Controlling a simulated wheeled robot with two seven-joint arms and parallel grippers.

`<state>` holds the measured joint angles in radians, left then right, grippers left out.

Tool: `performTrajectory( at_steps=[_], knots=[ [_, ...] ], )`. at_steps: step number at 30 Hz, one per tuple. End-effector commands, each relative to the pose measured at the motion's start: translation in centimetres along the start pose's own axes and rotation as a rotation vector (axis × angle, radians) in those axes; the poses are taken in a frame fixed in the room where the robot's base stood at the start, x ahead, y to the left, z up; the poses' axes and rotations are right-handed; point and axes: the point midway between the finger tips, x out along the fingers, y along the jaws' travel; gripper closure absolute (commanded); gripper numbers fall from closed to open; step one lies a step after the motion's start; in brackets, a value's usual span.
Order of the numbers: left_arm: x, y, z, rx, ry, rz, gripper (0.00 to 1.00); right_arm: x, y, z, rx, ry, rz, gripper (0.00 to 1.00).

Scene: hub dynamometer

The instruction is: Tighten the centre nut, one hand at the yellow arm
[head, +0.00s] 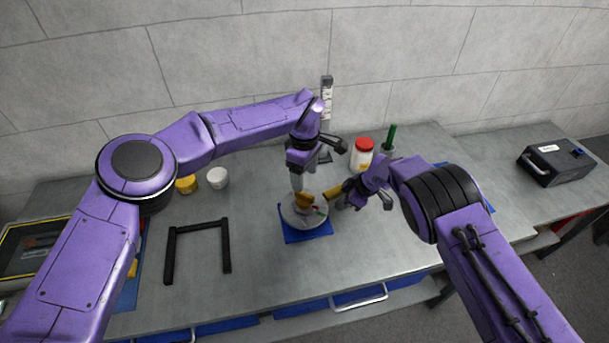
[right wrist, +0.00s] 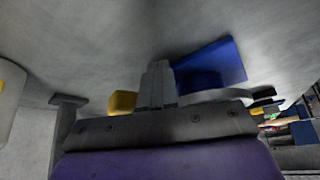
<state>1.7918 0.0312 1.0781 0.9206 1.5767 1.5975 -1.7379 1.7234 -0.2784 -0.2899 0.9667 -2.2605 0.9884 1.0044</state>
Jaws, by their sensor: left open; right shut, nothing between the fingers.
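The hub dynamometer's round grey disc (head: 291,217) sits on a blue base (head: 308,236) in the middle of the bench. An orange-yellow part (head: 304,201) lies on the disc. The yellow arm (head: 332,191) sticks out to the disc's upper right. The centre nut cannot be made out.
A red-lidded white jar (head: 362,156) and a green-handled tool (head: 390,137) stand behind my right gripper. A yellow tub (head: 187,184) and a white tub (head: 217,178) stand at the left. A black frame (head: 170,254) lies in front of them. A dark box (head: 555,164) is far right.

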Motion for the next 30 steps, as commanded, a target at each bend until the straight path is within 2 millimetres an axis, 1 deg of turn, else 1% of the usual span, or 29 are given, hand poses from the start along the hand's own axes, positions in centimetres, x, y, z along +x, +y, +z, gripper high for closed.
performTrajectory(
  at_steps=[2, 9, 11, 16, 30],
  knots=[
    [-0.2, 0.0, 0.0, 0.0, 0.0, 0.0, 0.32, -0.3, 0.0, -0.1, 0.0, 0.0, 0.0, 1.0],
    [-2.2, 0.0, 0.0, 0.0, 0.0, 0.0, 0.32, -2.5, -0.2, -1.1, -0.001, -0.001, 0.001, 1.0],
    [-2.1, 0.0, 0.0, 0.0, 0.0, -0.001, 0.32, -2.8, -0.3, -1.2, -0.001, 0.0, 0.001, 1.0],
    [-2.6, 0.0, 0.0, 0.0, 0.0, 0.0, 0.32, -4.4, -0.5, -1.8, 0.0, -0.001, 0.001, 1.0],
    [-2.6, 0.0, 0.0, 0.0, 0.0, 0.0, 0.32, -8.2, -0.9, -3.3, -0.001, -0.001, 0.001, 1.0]
  ],
)
